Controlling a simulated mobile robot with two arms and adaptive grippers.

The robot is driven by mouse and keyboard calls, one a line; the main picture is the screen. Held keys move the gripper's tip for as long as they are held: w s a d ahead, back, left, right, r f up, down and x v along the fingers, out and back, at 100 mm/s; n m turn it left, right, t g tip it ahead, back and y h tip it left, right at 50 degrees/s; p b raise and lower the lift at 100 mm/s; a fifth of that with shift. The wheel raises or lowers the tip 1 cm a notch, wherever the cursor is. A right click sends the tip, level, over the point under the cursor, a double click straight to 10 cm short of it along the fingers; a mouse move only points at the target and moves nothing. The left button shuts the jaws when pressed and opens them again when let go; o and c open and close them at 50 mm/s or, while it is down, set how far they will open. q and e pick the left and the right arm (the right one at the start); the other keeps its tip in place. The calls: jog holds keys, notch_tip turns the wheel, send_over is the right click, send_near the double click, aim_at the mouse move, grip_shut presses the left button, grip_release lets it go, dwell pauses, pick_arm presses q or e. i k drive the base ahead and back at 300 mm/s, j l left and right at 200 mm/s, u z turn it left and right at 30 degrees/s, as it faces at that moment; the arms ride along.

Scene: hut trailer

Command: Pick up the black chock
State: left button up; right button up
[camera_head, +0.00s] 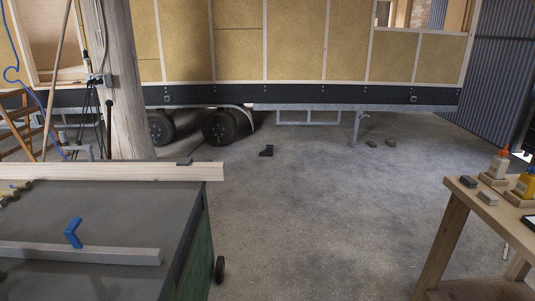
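A small black chock (266,151) lies on the concrete floor near the middle of the view. It sits a little in front of the trailer and to the right of the trailer's wheels (220,127), apart from them. It is small in the picture, but a low part and a raised part can be made out. Neither of my grippers is in view.
A dark-topped cart (135,215) with a plank (110,171) fills the lower left. A wooden table (470,205) with bottles stands at right. Two small dark pieces (371,143) (391,142) lie near the trailer's support leg (356,126). The floor between cart and table is clear.

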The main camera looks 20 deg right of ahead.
aim_at(266, 151)
jog(key=i+l+z, duration=0.4)
jog(key=i, duration=0.5)
jog(key=i+z, duration=0.35)
jog(key=i, duration=4.7)
jog(key=i+l+u, duration=0.1)
jog(key=i+u, duration=0.15)
jog(key=i, duration=0.25)
jog(key=i+l+u, duration=0.25)
jog(key=i, duration=0.25)
jog(key=i+l+u, duration=0.15)
jog(key=i+u, duration=0.15)
jog(key=i, duration=0.15)
jog(key=i+l+u, duration=0.25)
jog(key=i+l, duration=0.15)
jog(key=i, duration=0.05)
